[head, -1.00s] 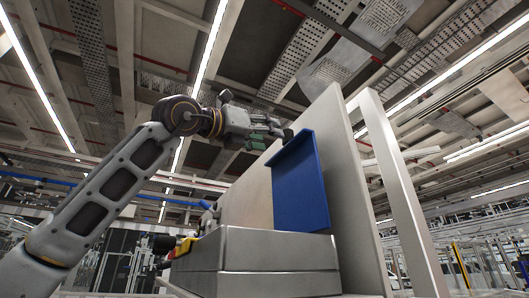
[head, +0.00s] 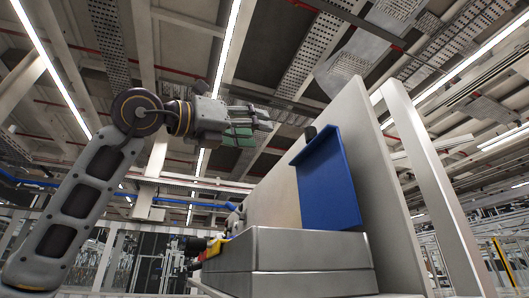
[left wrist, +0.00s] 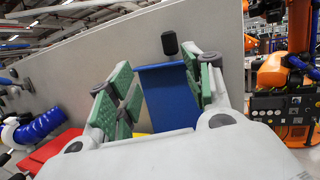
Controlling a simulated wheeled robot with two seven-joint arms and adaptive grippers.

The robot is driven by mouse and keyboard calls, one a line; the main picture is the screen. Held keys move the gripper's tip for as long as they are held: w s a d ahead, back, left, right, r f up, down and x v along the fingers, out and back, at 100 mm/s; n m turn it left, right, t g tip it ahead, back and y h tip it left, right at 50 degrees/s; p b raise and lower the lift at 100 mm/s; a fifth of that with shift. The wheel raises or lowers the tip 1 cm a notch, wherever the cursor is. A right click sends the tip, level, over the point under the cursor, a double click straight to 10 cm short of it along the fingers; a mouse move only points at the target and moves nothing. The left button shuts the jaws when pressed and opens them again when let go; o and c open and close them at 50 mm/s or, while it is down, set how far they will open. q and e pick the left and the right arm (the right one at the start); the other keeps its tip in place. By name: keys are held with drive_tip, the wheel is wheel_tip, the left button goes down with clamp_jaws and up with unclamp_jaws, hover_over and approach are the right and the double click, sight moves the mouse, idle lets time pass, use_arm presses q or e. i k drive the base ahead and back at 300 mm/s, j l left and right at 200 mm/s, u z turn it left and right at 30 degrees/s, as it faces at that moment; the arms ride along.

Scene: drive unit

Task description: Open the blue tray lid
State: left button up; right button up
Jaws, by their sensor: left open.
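The blue tray lid (head: 328,185) stands upright, its flat face against a pale panel and a lip along its top edge. It rises behind the grey metal box in the head view. It also shows between my fingers in the left wrist view (left wrist: 168,100). My left gripper (head: 266,118) is open and empty, up and to the left of the lid and apart from it. Its green-padded fingers (left wrist: 168,72) spread to either side of the lid in the left wrist view. My right gripper is not in view.
A grey metal box (head: 300,255) stands in front of the lid. The pale panel (head: 350,120) rises behind it, with a black knob (left wrist: 170,43) just above the lid. A white post (head: 425,170) stands to the right. An orange machine (left wrist: 290,75) is farther off.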

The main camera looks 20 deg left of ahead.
sight(327, 197)
drive_tip(key=k+j, duration=1.1)
drive_tip(key=k, duration=0.2)
